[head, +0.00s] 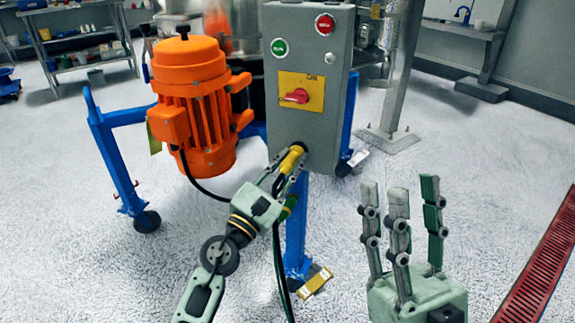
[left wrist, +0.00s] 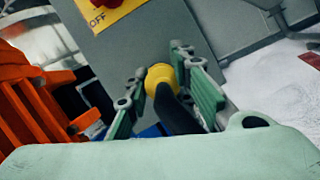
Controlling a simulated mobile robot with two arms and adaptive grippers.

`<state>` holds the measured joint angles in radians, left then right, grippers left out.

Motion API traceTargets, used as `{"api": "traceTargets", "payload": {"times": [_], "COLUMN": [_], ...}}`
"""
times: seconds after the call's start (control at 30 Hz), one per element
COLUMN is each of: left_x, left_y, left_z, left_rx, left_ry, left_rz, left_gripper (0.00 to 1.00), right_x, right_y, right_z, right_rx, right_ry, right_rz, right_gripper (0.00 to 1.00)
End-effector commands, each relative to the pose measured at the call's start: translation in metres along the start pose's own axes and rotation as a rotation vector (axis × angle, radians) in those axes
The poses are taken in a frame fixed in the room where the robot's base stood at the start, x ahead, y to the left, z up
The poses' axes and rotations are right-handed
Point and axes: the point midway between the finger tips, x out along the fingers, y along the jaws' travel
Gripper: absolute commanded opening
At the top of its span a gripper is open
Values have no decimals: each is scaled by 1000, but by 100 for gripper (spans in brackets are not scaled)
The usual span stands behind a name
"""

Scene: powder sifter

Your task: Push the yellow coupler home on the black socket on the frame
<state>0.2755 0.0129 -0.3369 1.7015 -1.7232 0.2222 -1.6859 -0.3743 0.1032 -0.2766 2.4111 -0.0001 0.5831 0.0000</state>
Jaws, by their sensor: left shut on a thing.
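The yellow coupler (head: 291,159) is on the end of a black cable, at the lower front of the grey control box. My left gripper (head: 286,169) is shut on it, a finger on each side. The coupler's upper end meets the small dark socket (head: 299,147) on the box; whether it is fully seated cannot be told. In the left wrist view the coupler (left wrist: 160,77) is between the fingers, its cable running toward the palm, and the socket is hidden behind it. My right gripper (head: 401,190) is open and empty, fingers upward, at lower right.
The grey control box (head: 285,115) carries green and red buttons and a red rotary switch. An orange motor (head: 193,105) stands left of it on the blue wheeled frame (head: 113,150). The cable (head: 279,255) hangs beside a blue leg. Floor at right is mostly clear.

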Motion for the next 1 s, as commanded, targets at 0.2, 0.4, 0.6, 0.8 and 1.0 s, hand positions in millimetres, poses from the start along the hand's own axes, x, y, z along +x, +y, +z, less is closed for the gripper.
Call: {"api": "traceTargets", "payload": {"times": [0.2,0.4,0.6,0.8,1.0], "left_x": [2,2,2,0,-26], "left_y": [0,0,0,0,0], "left_z": [0,0,0,-1,-2], "left_rx": [0,0,0,0,2], "left_ry": [-2,-1,-1,1,2], "left_rz": [1,1,0,-1,-2], "left_gripper": [0,38,44,44,44], "right_x": [-1,-1,-2,-4,-2], "right_y": [0,0,0,0,0], "right_z": [-2,-3,-2,0,-1], "right_rx": [1,2,3,3,2], "right_ry": [9,13,10,1,5], "right_rz": [0,0,1,3,3], "right_gripper": [40,40,40,40,40]}}
